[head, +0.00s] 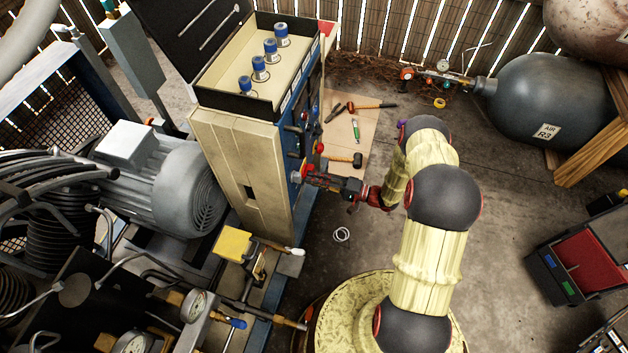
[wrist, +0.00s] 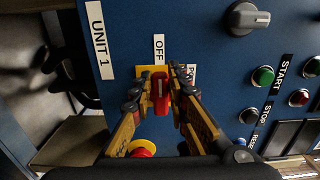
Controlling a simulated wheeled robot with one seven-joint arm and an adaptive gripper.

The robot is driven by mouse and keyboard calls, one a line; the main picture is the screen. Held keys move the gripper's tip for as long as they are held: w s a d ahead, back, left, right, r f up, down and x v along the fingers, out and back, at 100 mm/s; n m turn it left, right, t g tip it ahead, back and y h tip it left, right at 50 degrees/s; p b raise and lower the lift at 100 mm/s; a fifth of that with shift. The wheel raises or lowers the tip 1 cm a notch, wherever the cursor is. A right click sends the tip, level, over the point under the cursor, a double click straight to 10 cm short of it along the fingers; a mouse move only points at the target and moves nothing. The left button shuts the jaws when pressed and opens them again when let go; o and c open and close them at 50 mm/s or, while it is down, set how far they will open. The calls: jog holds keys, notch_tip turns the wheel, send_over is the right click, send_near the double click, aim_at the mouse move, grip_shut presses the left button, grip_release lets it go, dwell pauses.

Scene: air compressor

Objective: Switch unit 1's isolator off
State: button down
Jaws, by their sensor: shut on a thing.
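The isolator's red handle (wrist: 160,95) sits on a yellow plate (wrist: 146,72) on the blue panel, beside the UNIT 1 label (wrist: 99,45). It lies along the picture's vertical, its upper end toward the OFF label (wrist: 159,48). A label to its right (wrist: 192,72) is partly hidden by a finger. My gripper (wrist: 158,92) is shut on the handle, one finger on each side. In the head view my gripper (head: 312,178) reaches the blue front of the beige cabinet (head: 240,165); the handle is too small to make out there.
A red push button on yellow (wrist: 142,149) is close below my left finger. A grey rotary knob (wrist: 246,18) and green and red buttons (wrist: 263,76) are to the right. Tools lie on a board (head: 375,125) on the floor. Pipework and gauges (head: 195,305) stand at front left.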

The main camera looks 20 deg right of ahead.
jog(key=shift+s+f, duration=0.1)
jog(key=c, duration=1.7)
grip_release()
jog(key=shift+c, duration=0.2)
jog(key=v, duration=1.1)
jog(key=shift+s+d, duration=0.2)
jog(key=shift+d, duration=0.15)
